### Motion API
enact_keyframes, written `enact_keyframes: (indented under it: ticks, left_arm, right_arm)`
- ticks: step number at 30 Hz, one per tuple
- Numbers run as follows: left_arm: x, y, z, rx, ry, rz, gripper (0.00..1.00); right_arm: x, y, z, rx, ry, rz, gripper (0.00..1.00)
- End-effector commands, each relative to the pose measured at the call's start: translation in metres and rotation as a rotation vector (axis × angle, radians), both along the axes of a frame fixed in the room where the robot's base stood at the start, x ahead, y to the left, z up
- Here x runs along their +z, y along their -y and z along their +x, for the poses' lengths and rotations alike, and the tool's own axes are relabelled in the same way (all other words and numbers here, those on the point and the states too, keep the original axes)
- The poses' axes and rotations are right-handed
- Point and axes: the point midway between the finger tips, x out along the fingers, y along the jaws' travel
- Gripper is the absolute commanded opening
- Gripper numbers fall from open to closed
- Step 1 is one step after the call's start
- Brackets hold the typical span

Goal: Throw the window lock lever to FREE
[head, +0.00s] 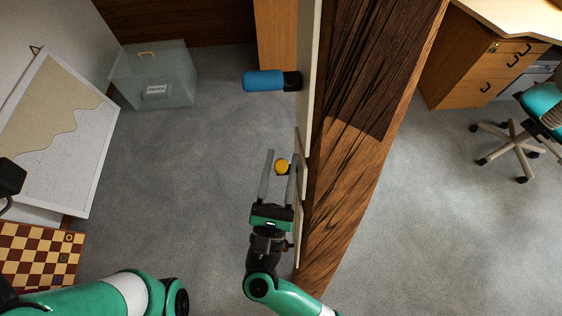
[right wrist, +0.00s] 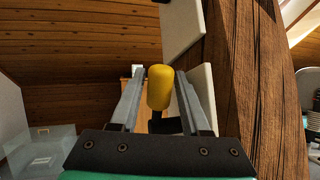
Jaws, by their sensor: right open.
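A yellow knob (head: 282,166) stands out from a pale plate (head: 301,148) on the left face of the timber beam. In the right wrist view the yellow knob (right wrist: 159,88) is an upright rounded grip on a dark stem. It shows between the two fingers of my right gripper (head: 283,157), also in the right wrist view (right wrist: 160,73). The fingers are open, one on each side, with a gap to the knob. No FREE marking is legible.
The timber beam (head: 352,150) stands close to the right of my right gripper. Grey carpet (head: 215,160) is clear to the left. A clear box (head: 180,75), a leaning board (head: 75,150) and a checkerboard (head: 35,255) are at the left. Drawers (head: 470,75) stand at the right.

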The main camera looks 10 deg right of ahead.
Motion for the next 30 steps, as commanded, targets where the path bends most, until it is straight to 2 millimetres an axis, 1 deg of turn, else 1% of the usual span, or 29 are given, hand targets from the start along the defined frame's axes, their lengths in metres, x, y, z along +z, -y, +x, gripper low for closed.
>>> enact_keyframes:
  ticks: [2,3,5,6,10,11,30]
  left_arm:
    - [-0.0001,0.0,0.0,0.0,0.0,0.0,0.5]
    - [-0.0001,0.0,0.0,0.0,0.0,0.0,0.5]
    - [-0.0001,0.0,0.0,0.0,0.0,0.0,0.5]
    - [-0.0001,0.0,0.0,0.0,0.0,0.0,0.5]
    - [-0.0001,0.0,0.0,0.0,0.0,0.0,0.5]
    - [-0.0001,0.0,0.0,0.0,0.0,0.0,0.5]
    - [-0.0001,0.0,0.0,0.0,0.0,0.0,0.5]
  right_arm:
    - [-0.0001,-0.0002,-0.0001,0.0,0.0,0.0,0.46]
    - [-0.0002,-0.0002,-0.0002,0.0,0.0,0.0,0.43]
    - [-0.0001,-0.0002,-0.0003,0.0,0.0,0.0,0.32]
    - [-0.0001,-0.0002,-0.0003,0.0,0.0,0.0,0.25]
    - [-0.0002,-0.0003,-0.0004,0.0,0.0,-0.001,0.01]
    - [-0.0002,-0.0003,-0.0004,0.0,0.0,-0.001,0.0]
    - [-0.0004,-0.0004,-0.0005,0.0,0.0,-0.001,0.0]
